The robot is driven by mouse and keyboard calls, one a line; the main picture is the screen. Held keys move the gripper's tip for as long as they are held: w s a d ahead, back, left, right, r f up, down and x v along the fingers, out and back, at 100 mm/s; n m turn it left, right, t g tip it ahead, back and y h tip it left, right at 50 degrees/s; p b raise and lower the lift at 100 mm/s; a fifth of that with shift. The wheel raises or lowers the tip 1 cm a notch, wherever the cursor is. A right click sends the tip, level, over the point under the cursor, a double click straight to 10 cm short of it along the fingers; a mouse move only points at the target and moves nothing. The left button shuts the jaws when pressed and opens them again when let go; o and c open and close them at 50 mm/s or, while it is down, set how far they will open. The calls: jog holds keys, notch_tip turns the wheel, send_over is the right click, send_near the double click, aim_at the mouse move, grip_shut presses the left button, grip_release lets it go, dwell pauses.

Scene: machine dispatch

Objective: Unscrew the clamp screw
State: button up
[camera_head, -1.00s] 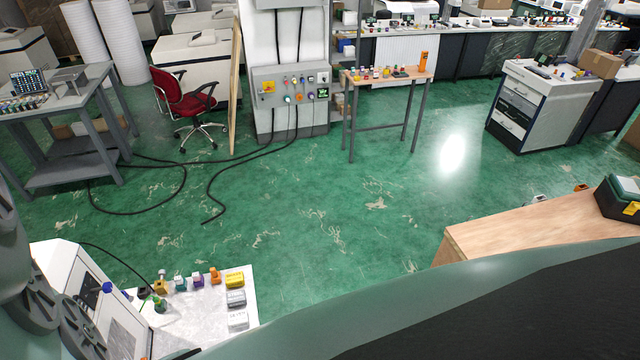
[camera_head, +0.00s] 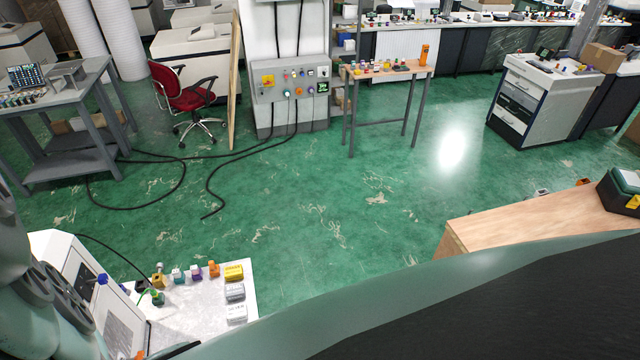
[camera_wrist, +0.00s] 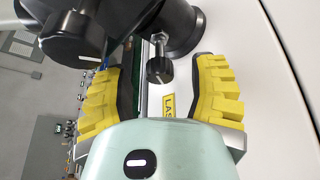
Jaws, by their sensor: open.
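In the wrist view the clamp screw (camera_wrist: 160,68) is a dark knurled knob on a short metal shaft. It joins a dark round clamp body (camera_wrist: 185,28) at the top of the picture. My gripper (camera_wrist: 162,80) is open, with one yellow ribbed finger on the left and one on the right. The knob lies between the fingers, with a gap visible on both sides. In the head view the gripper and screw cannot be made out; my arm shows at the lower left.
A yellow label (camera_wrist: 168,106) is on the white machine surface behind the knob. A dark cylinder (camera_wrist: 70,45) stands close at the upper left. In the head view a white bench (camera_head: 205,310) holds several small coloured items, and a wooden table (camera_head: 520,226) stands at the right.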

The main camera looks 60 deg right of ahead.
jog(key=shift+w+a+f, duration=0.1)
jog(key=shift+a+f, duration=0.1)
jog(key=shift+a, duration=0.3)
jog(key=shift+o, duration=0.3)
